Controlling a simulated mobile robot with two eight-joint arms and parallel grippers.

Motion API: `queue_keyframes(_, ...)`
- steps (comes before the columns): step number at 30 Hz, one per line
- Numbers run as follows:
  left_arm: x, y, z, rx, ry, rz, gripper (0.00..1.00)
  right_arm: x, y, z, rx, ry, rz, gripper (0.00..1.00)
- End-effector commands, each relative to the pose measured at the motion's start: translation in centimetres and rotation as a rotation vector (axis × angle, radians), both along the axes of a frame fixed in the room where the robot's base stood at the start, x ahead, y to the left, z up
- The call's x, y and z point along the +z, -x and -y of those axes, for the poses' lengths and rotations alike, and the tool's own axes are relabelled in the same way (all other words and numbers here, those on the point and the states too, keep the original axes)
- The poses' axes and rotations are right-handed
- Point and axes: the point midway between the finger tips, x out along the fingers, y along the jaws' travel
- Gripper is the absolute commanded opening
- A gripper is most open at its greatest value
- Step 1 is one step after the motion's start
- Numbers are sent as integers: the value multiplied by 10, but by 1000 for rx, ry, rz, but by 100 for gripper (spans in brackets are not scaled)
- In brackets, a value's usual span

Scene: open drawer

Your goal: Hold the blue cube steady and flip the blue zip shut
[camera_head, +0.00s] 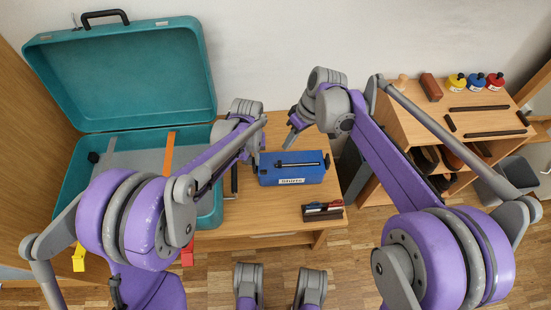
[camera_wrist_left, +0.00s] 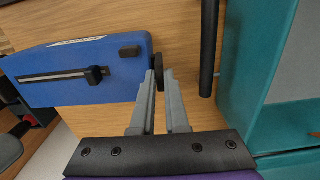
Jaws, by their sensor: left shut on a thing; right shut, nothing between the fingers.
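A blue box (camera_head: 292,176), the only blue block on the table, lies there with a white label on its front. Its top has a dark slot, with a black slider (camera_wrist_left: 95,75) on it in the left wrist view. A small black block (camera_wrist_left: 129,51) stands near the box's end. My left gripper (camera_head: 256,163) is at the box's left end. My right gripper (camera_head: 290,140) is shut and empty above the box's back edge. I cannot identify a zip.
An open teal case (camera_head: 210,205) stands left of the box, its lid raised behind. A dark bar (camera_wrist_left: 209,50) lies between case and box. A small dark tray (camera_head: 323,212) sits in front. A wooden shelf (camera_head: 420,105) stands at right.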

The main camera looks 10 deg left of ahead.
Motion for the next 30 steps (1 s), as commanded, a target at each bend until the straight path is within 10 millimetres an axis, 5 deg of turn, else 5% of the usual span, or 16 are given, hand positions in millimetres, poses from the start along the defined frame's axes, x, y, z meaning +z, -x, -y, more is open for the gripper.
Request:
queue_keyframes(12, 0, 0, 0, 0, 0, 0, 0, 2, 4, -5, 728, -49, 267, 0)
queue_keyframes(30, 0, 0, 0, 0, 0, 0, 0, -1, 4, -7, 842, -56, 308, 0)
